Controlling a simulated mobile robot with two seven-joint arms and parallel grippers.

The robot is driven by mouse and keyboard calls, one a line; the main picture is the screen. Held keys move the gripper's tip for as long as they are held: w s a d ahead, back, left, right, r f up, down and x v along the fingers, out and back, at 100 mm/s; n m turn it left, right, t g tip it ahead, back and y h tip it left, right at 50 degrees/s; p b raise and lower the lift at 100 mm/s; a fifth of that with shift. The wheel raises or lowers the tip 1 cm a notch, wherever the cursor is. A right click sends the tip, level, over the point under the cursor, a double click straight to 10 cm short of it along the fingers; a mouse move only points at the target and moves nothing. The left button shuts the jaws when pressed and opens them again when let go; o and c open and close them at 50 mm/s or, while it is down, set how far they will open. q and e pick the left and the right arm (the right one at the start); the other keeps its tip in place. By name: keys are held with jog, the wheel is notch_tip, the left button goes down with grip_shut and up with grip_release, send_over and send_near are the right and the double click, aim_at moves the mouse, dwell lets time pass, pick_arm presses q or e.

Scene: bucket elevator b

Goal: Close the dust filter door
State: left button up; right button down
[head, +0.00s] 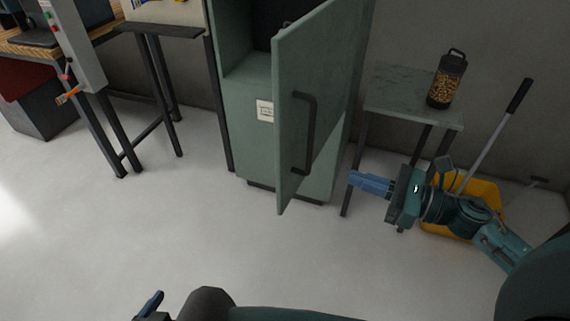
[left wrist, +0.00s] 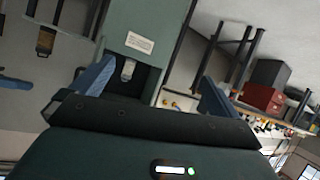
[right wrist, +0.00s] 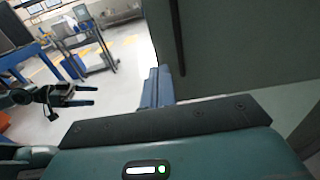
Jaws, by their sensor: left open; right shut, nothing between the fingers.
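The dust filter door (head: 300,110) is a green panel that stands open, swung out from the green cabinet (head: 245,130). It has a black bar handle (head: 311,135) on its face. Part of the dark interior shows to the left of the door. My right gripper (head: 352,181) is shut and empty, just right of the door's lower part, with an apparent gap. In the right wrist view the door panel (right wrist: 240,50) fills the right side, beside the blue fingertips. My left gripper (head: 150,304) is low at the left, away from the door. Its fingers are spread in the left wrist view (left wrist: 155,85).
A small side table (head: 390,95) with a jar of pellets (head: 446,80) stands right of the cabinet. A yellow bucket (head: 485,190) with a long handle is behind my right arm. A stand and workbench (head: 100,40) are at the left. The floor in front is clear.

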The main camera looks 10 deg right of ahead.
aim_at(285, 154)
jog(key=p+x, duration=0.3)
jog(key=x, duration=0.9)
jog(key=shift+w+a+r, duration=0.1)
jog(key=shift+w, duration=0.1)
pick_arm(q)
jog(key=shift+s+a+r+m, duration=0.15)
jog(key=shift+r+m, duration=0.15)
jog(key=shift+r, duration=0.55)
pick_arm(e)
jog(key=shift+w+a, duration=0.3)
jog(key=shift+a, duration=0.1)
pick_arm(q)
jog(key=shift+r, duration=0.1)
